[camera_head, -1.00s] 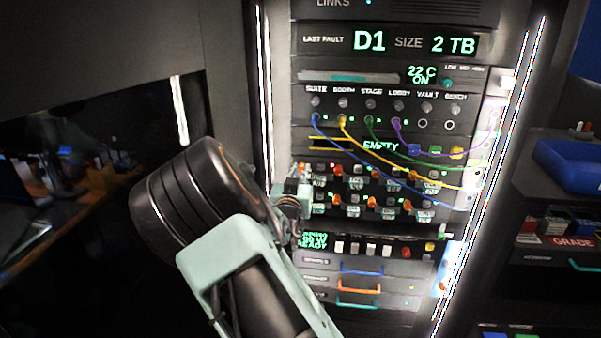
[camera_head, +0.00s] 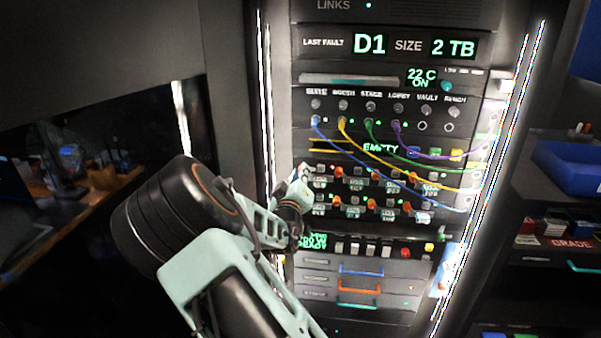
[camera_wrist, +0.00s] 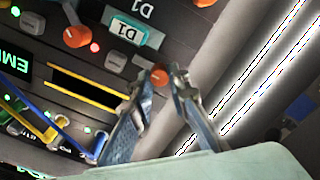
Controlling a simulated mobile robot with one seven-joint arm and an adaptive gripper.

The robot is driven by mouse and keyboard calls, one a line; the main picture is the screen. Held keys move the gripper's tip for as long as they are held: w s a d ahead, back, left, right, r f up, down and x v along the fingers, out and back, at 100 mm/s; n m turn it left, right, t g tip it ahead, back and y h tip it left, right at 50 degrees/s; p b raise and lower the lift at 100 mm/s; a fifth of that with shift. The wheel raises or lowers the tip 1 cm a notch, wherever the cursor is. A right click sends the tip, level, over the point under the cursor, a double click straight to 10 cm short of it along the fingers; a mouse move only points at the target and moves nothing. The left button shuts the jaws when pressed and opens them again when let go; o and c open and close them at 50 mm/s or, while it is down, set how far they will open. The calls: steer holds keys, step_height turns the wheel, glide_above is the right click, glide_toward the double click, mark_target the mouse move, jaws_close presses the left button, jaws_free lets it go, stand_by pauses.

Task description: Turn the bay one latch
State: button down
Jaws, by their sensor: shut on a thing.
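The bay one latch (camera_wrist: 160,76) is a small round orange knob at the left end of the upper bay row. In the wrist view it sits between the tips of my gripper (camera_wrist: 159,80), which is shut on it. In the head view my gripper (camera_head: 303,173) reaches up to the rack's left side and hides most of the latch. The latch's exact angle cannot be told.
Another orange latch (camera_head: 337,171) is just to the right, with more along both bay rows. Blue (camera_head: 345,152) and yellow (camera_head: 385,163) cables hang across the panel above. A bright light strip (camera_wrist: 245,90) and the rack's side edge lie close to my gripper.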

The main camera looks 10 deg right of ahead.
steer(key=n+p, duration=0.1)
steer(key=n, duration=0.8)
steer(key=shift+f, duration=0.1)
steer(key=shift+n+p, duration=0.3)
steer(key=shift+n, duration=0.1)
steer(key=c, duration=1.8)
jaws_free()
steer(key=shift+c, duration=0.2)
steer(key=shift+s, duration=0.1)
steer(key=v, duration=1.2)
